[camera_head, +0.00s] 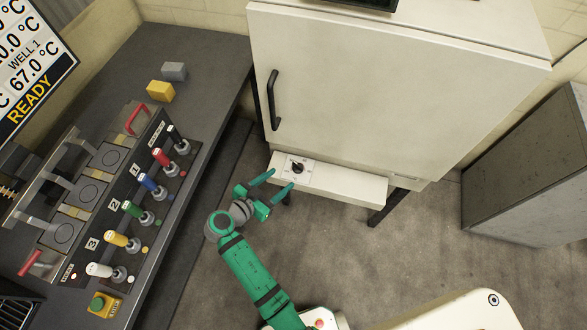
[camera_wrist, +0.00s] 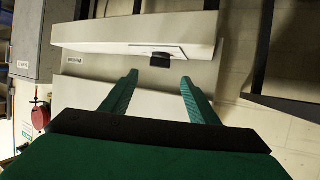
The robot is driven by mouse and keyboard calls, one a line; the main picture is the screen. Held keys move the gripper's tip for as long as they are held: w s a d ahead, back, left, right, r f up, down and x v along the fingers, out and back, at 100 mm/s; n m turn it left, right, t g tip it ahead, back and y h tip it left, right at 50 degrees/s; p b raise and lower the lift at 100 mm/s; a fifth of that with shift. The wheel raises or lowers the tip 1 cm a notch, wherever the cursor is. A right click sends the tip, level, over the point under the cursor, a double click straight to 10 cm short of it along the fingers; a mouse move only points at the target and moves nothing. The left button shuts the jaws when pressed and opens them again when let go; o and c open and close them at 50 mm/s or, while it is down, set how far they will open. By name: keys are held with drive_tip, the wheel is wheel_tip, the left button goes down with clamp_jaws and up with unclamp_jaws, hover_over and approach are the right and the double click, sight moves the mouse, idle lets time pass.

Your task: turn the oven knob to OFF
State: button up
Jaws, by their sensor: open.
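The oven knob (camera_head: 298,168) is a small black knob on a white dial plate, on the ledge below the door of the white oven (camera_head: 355,95). In the wrist view the black knob (camera_wrist: 160,60) stands out from the ledge panel, ahead of the fingers and between their lines. My gripper (camera_head: 275,184) is open and empty, with green fingers pointing toward the ledge. Its fingertips (camera_wrist: 158,80) are close to the knob but appear apart from it. The dial's markings are too small to read, so the knob's setting cannot be told.
On the left, a dark bench (camera_head: 205,65) holds a panel with several coloured levers (camera_head: 139,213), a yellow block (camera_head: 160,91) and a grey block (camera_head: 174,71). A grey cabinet (camera_head: 525,180) stands at right. The floor (camera_head: 350,250) before the oven is clear.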

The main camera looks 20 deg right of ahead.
sight(297, 167)
drive_tip(key=x, duration=0.9)
drive_tip(key=shift+f, duration=0.1)
drive_tip(key=c, duration=1)
